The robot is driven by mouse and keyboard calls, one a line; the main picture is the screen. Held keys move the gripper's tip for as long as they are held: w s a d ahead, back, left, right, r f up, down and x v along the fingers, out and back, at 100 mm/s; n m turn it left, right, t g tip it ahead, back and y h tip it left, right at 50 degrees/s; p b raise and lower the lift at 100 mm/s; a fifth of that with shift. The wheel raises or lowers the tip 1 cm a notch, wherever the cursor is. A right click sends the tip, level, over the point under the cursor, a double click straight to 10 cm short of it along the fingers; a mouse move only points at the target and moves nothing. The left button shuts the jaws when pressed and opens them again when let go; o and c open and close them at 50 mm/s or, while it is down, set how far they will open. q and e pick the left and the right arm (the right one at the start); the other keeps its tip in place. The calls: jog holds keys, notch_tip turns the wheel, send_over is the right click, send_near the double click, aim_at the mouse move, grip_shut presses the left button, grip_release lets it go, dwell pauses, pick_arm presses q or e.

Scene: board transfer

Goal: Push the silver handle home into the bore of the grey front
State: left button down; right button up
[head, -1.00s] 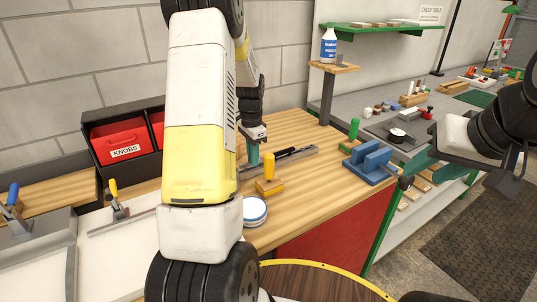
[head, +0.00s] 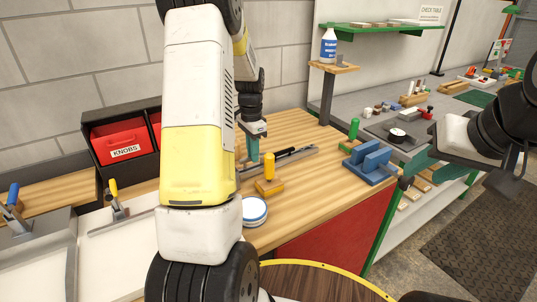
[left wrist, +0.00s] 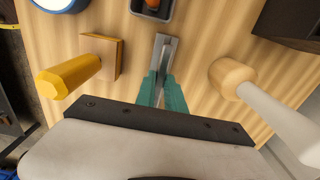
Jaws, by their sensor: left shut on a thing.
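My left gripper (head: 254,132) hangs over the wooden bench, with its teal fingers pointing down. In the left wrist view its fingers (left wrist: 162,92) are shut on a silver-grey piece (left wrist: 163,52), which I take as the silver handle; it sticks out beyond the fingertips. A long grey bar (head: 300,153) with a dark strip lies on the bench just right of the gripper; it may be the grey front. I cannot make out a bore, nor whether the held piece touches the bar. My right gripper (head: 420,160) is at the right, away from the bench work, its jaw opening unclear.
A yellow knob on a wooden block (head: 268,185) stands close by, also in the left wrist view (left wrist: 108,58). A round white tin (head: 254,211) is nearer. A blue fixture (head: 370,162) stands right, a red KNOBS bin (head: 123,140) left. A wooden-ended tool (left wrist: 230,76) is close beside the fingers.

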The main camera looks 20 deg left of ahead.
pick_arm(q)
jog(key=shift+r, duration=2.1)
jog(key=shift+r, duration=0.1)
